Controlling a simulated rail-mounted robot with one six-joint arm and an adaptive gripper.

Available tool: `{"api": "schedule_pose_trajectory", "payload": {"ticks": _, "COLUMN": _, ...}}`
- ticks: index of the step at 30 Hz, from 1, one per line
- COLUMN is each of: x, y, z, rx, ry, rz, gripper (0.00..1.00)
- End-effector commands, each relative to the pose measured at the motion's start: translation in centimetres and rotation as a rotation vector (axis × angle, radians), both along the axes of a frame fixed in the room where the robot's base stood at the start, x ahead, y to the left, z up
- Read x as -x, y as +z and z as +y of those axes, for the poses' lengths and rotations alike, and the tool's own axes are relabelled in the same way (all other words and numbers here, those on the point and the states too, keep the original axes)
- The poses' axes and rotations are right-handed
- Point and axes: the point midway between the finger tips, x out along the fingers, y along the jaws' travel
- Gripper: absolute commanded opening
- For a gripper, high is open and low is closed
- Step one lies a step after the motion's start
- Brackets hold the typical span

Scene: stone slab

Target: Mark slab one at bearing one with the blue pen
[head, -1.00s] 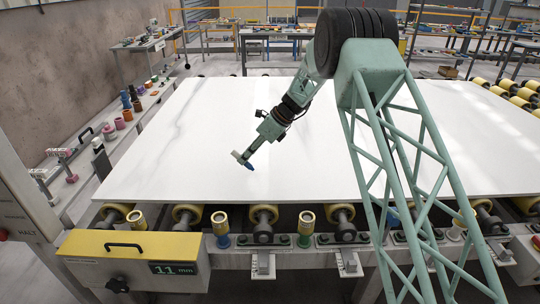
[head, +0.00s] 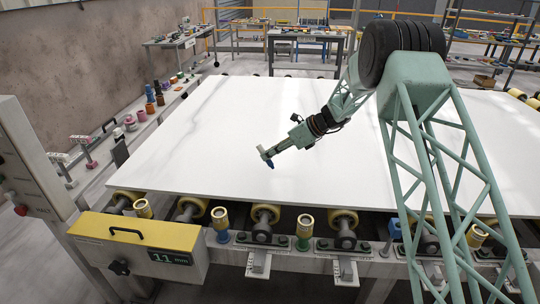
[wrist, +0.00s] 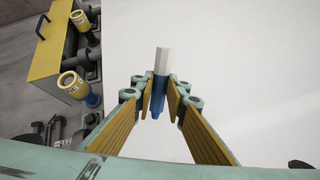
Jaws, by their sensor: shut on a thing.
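A large white slab (head: 230,140) with faint grey veins lies on a roller bed and fills most of the head view. My gripper (head: 271,153) is over the slab, towards its front edge. In the wrist view my gripper (wrist: 160,98) is shut on a pen (wrist: 161,62) with a white upper part and a blue lower part. The pen also shows in the head view (head: 265,155), its blue end pointing down. I cannot tell whether that end touches the slab. No mark shows on the slab.
Yellow-capped rollers (head: 265,215) line the slab's front edge. Coloured cups, one blue-based (head: 220,222) and one green-based (head: 304,230), stand on the front rail. A yellow box (head: 135,232) reading 11 mm is at front left. Small items line the left ledge.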

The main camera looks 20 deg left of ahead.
Motion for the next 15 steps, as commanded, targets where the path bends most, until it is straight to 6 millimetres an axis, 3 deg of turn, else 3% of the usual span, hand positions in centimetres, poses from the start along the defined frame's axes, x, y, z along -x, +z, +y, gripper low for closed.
{"api": "schedule_pose_trajectory", "payload": {"ticks": 15, "x": 0.0, "y": -1.4, "z": 0.0, "rx": 0.001, "ry": 0.0, "rz": 0.0, "gripper": 0.05}}
